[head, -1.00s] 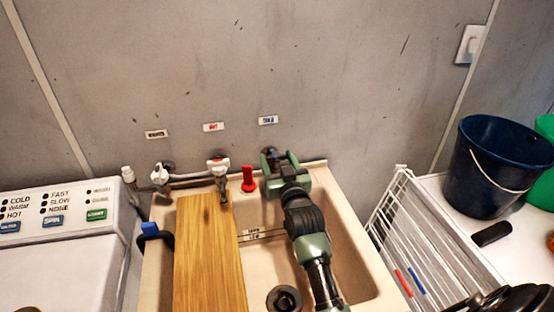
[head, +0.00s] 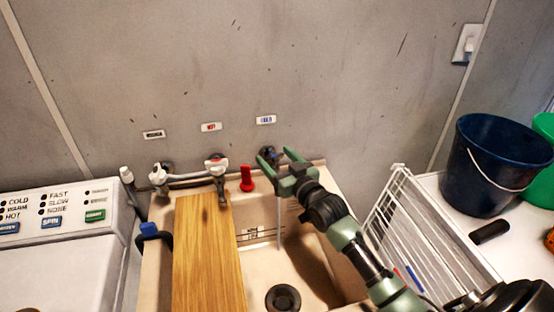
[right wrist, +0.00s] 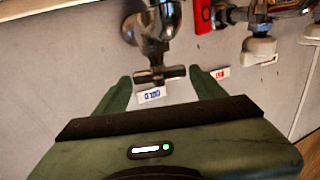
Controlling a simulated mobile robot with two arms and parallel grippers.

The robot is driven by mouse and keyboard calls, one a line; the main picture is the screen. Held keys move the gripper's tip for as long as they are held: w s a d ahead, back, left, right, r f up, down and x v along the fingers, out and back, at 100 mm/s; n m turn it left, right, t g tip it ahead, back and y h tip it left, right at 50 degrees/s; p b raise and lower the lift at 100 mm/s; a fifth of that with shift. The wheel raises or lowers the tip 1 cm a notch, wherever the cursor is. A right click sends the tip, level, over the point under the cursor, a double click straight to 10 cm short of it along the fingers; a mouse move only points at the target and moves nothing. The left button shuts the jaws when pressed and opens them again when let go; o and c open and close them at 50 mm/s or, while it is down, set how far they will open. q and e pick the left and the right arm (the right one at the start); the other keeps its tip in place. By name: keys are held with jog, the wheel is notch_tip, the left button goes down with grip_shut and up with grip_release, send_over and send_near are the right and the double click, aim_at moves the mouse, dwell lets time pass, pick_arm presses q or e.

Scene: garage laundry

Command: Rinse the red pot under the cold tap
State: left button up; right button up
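The cold tap (head: 268,153) is on the wall under the blue-lettered label (head: 266,119), partly hidden by my right gripper (head: 274,162). The right gripper's fingers are apart, one on each side of the tap's handle. In the right wrist view, the dark T-shaped handle (right wrist: 160,74) lies between the open fingers; contact is unclear. A thin pale vertical line below the tap looks like running water (head: 279,225), falling into the sink (head: 262,262) near its dark drain. No red pot shows in these views. My left gripper is not in view.
A wooden board (head: 209,255) covers the sink's left part. A second tap (head: 217,168) and a small red object (head: 247,178) stand beside the cold tap. A white wire rack (head: 400,225), dark blue bucket (head: 492,165) and dark pans (head: 510,298) are right. A washer (head: 60,265) is left.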

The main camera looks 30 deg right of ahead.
jog(key=shift+o, duration=0.3)
jog(key=shift+w+f, duration=0.2)
jog(key=s+b, duration=0.1)
jog(key=s, duration=0.6)
jog(key=shift+s+d, duration=0.15)
jog(key=shift+s, duration=0.25)
